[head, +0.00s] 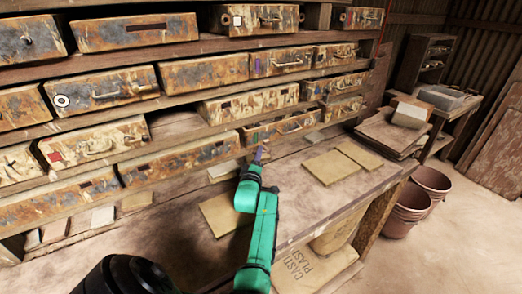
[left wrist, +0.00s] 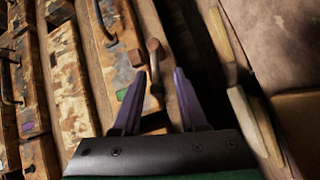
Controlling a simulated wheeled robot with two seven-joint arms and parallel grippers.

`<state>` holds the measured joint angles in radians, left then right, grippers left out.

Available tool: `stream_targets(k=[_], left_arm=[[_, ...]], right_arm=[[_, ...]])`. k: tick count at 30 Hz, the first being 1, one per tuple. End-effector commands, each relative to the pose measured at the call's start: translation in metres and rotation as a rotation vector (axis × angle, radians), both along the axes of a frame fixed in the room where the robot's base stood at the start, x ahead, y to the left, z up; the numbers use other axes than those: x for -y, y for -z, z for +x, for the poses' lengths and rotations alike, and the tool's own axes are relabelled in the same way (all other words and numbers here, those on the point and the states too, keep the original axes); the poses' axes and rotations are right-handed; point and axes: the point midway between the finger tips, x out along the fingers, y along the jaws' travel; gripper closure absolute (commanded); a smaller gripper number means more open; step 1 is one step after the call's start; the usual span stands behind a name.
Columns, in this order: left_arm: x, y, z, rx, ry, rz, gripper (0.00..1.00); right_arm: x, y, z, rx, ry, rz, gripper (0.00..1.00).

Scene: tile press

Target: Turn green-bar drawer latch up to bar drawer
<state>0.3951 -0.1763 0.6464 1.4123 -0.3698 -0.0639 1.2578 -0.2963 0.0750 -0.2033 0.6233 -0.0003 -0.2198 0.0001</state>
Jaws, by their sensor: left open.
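The drawer with a small green mark (left wrist: 122,97) runs along the left of my gripper in the left wrist view; its face (left wrist: 112,35) is rusty and worn. A brown metal handle or latch (left wrist: 153,60) stands out from it; I cannot tell its exact turn.
Rows of rusty drawers fill the rack; one has a purple mark (head: 258,67). Flat tan tiles (head: 331,167) lie on the bench (head: 300,205). Stacked boards (head: 390,137) and buckets (head: 408,208) stand at the right.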

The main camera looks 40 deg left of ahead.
Motion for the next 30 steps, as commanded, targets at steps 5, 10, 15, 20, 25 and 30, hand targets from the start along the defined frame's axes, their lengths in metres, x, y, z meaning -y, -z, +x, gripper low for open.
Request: stream_targets(k=[5, 10, 15, 20, 25, 30], left_arm=[[0.0, 0.0, 0.0, -0.001, 0.0, 0.001, 0.58], [0.0, 0.0, 0.0, -0.001, 0.0, 0.001, 1.0], [0.0, 0.0, 0.0, -0.001, 0.0, 0.0, 1.0], [0.0, -0.003, 0.0, -0.018, 0.001, 0.006, 1.0], [0.0, -0.01, 0.001, -0.076, 0.0, 0.022, 1.0], [0.001, -0.018, 0.004, -0.176, 0.001, 0.053, 1.0]], right_arm=[[0.005, 0.0, -0.008, -0.013, 0.004, -0.007, 0.5], [0.009, 0.0, -0.01, -0.017, 0.005, -0.012, 0.5], [0.009, 0.0, -0.009, -0.015, 0.004, -0.012, 0.5], [0.008, -0.005, -0.007, -0.011, 0.003, -0.011, 0.5], [0.007, -0.02, -0.005, -0.008, 0.001, -0.01, 0.5], [0.004, -0.039, -0.004, -0.006, 0.001, -0.005, 0.5]])
